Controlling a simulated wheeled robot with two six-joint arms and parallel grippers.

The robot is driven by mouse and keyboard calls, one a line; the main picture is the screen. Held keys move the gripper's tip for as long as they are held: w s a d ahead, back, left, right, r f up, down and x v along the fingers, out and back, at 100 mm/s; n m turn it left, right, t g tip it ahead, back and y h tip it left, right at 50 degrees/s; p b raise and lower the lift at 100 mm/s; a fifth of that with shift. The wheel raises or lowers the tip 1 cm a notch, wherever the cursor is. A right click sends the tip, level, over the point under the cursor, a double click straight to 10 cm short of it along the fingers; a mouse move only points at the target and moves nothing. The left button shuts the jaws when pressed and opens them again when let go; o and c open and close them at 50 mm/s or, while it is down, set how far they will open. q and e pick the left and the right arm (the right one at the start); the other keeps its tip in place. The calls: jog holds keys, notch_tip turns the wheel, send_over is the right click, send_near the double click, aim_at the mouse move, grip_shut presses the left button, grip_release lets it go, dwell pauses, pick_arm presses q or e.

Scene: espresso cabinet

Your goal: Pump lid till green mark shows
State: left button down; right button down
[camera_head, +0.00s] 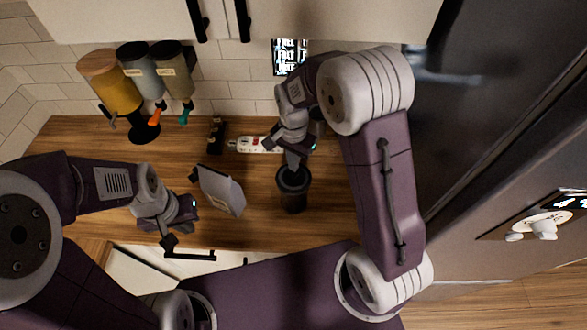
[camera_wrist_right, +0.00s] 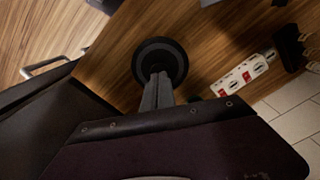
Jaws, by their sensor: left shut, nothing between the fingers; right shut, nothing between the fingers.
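A dark round canister (camera_head: 294,196) stands on the wooden counter. Its black lid also shows from above in the right wrist view (camera_wrist_right: 160,50). My right gripper (camera_head: 293,166) is shut and empty, with its fingertips pointing down at the lid's middle. In the right wrist view its fingers (camera_wrist_right: 158,80) overlap the lid; I cannot tell whether they touch it. No green mark is visible; the lid's centre is hidden behind the fingers. My left gripper (camera_head: 169,238) is shut and empty near the counter's front edge, to the left of the canister.
A grey box-like container (camera_head: 222,191) stands left of the canister. A white power strip (camera_head: 256,145) and a small dark item (camera_head: 215,136) lie behind. Dispensers (camera_head: 112,83) hang at the back left. A tall dark appliance (camera_head: 500,130) bounds the right side.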

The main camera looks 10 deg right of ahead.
jog(key=shift+r+p, duration=1.9)
jog(key=shift+r, duration=0.55)
jog(key=shift+f, duration=0.1)
